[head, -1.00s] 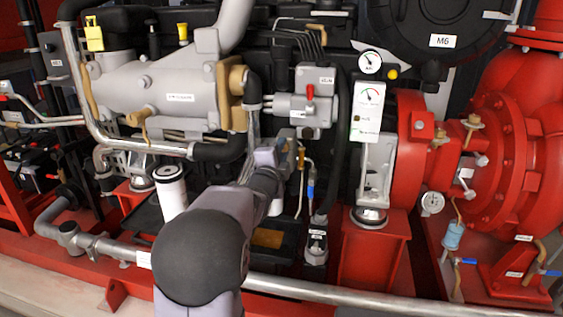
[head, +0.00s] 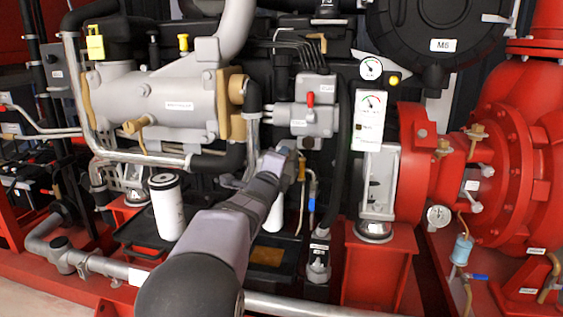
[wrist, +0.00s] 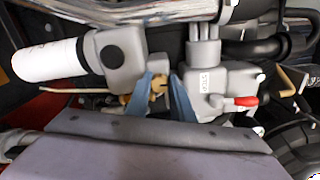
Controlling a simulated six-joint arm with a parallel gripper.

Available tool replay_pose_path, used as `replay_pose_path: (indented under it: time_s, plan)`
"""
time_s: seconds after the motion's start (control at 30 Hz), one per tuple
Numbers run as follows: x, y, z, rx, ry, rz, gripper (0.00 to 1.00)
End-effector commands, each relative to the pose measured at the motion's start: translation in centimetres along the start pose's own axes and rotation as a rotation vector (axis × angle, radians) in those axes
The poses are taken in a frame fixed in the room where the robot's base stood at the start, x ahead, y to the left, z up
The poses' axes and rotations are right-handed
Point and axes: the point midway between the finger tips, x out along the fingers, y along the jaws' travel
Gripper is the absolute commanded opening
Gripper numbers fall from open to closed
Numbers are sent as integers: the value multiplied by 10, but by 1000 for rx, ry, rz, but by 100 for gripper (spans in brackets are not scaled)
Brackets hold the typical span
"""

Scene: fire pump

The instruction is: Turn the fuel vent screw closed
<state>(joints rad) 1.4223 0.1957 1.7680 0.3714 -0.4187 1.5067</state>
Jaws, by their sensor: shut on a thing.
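The fuel vent screw is a small brass-coloured piece (wrist: 158,86) on a grey housing in the wrist view. My gripper (wrist: 160,92) has its two blue fingers on either side of it, shut on it. The fingers cover part of the screw, so its exact angle cannot be told. In the head view my gripper (head: 298,160) reaches in below the grey unit with the red lever (head: 310,99). The screw is largely hidden there by my arm.
A white filter cylinder (head: 167,207) stands left of my arm. A second white cylinder (wrist: 45,60) sits close beside the housing. The red lever (wrist: 246,101) is just right of my fingers. A metal pipe (wrist: 140,10) crosses above.

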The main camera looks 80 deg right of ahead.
Motion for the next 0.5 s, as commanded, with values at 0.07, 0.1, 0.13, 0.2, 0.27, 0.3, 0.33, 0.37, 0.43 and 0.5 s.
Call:
replay_pose_path:
  time_s: [0.07,0.1,0.13,0.2,0.27,0.3,0.33,0.37,0.43,0.5]
  plan:
    - [0,1,0,3,1,2,0]
    - [0,1,0,3,1,2,0]
    - [0,1,0,3,1,2,0]
    - [0,1,0,3,1,2,0]
    - [0,1,0,2,1,2,35]
    - [0,1,0,2,1,2,40]
    - [0,1,0,2,1,2,40]
    - [0,1,0,2,1,1,40]
    - [0,0,0,1,1,1,40]
    - [0,0,0,1,1,1,40]
